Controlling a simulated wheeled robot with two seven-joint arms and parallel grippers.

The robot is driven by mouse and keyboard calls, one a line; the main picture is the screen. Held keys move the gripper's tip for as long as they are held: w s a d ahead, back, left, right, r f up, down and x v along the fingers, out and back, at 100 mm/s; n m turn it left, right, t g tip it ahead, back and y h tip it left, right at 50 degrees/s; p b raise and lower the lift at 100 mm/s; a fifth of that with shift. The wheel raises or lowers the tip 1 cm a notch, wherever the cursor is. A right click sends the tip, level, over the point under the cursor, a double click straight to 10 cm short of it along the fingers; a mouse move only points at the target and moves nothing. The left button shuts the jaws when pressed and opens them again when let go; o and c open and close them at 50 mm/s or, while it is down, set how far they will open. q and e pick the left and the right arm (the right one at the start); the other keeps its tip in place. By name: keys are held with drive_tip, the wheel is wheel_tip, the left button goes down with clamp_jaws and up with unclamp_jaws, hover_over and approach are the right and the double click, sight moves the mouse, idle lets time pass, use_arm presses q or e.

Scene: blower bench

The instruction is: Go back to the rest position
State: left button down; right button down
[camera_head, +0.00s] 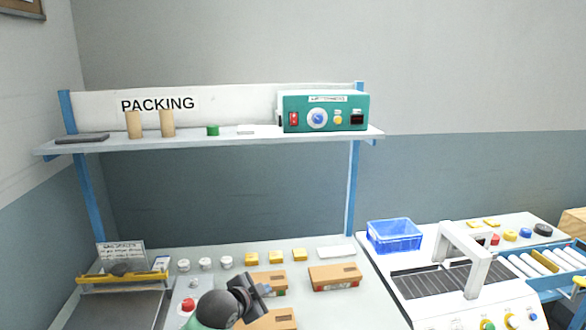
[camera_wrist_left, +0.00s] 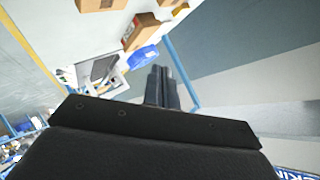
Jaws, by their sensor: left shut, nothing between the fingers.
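My left gripper (camera_head: 256,287) is above the front of the packing bench (camera_head: 372,304) in the head view, over the small brown boxes. Its fingers are shut and empty. In the left wrist view the closed fingers (camera_wrist_left: 161,88) point toward the wall and bench side, with nothing between them. My right gripper is in neither view. One brown box (camera_head: 334,277) lies right of my left gripper, and another brown box (camera_head: 278,319) lies just below it, partly hidden by my arm.
A shelf (camera_head: 222,143) carries a green control unit (camera_head: 356,117). A blue bin (camera_head: 394,235) stands right of the bench beside a white machine (camera_head: 470,258). White and yellow parts line the bench's back. A yellow-edged tray (camera_head: 122,278) is at left. Air above the bench is free.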

use_arm(q)
drive_tip(key=s+a+f+n+g+y, duration=0.2)
drive_tip(key=s+a+f+n, duration=0.1)
drive_tip(key=s+f, duration=0.5)
drive_tip(key=s+a+f+n+g+y, duration=0.1)
drive_tip(key=s+a+f+n, duration=0.2)
drive_tip(key=s+f, duration=0.5)
drive_tip(key=s+a+f+n+g+y, duration=0.1)
drive_tip(key=s+a+f+n+g, duration=0.15)
drive_tip(key=s, duration=0.55)
drive_tip(key=s+a+f+n+g+y, duration=0.1)
drive_tip(key=s+a+n, duration=0.15)
drive_tip(key=s, duration=0.45)
drive_tip(key=s+a+f+n+g+y, duration=0.1)
drive_tip(key=s+a+f, duration=0.15)
drive_tip(key=s, duration=0.55)
drive_tip(key=s+d+f+g, duration=0.1)
drive_tip(key=s+f, duration=0.1)
drive_tip(key=f, duration=2)
drive_tip(key=s+d+f+g, duration=0.1)
drive_tip(key=s+f, duration=0.2)
drive_tip(key=f, duration=1.9)
drive_tip(key=shift+s+d+f+h, duration=0.25)
drive_tip(key=shift+s+f+h, duration=0.05)
drive_tip(key=shift+s+h, duration=0.1)
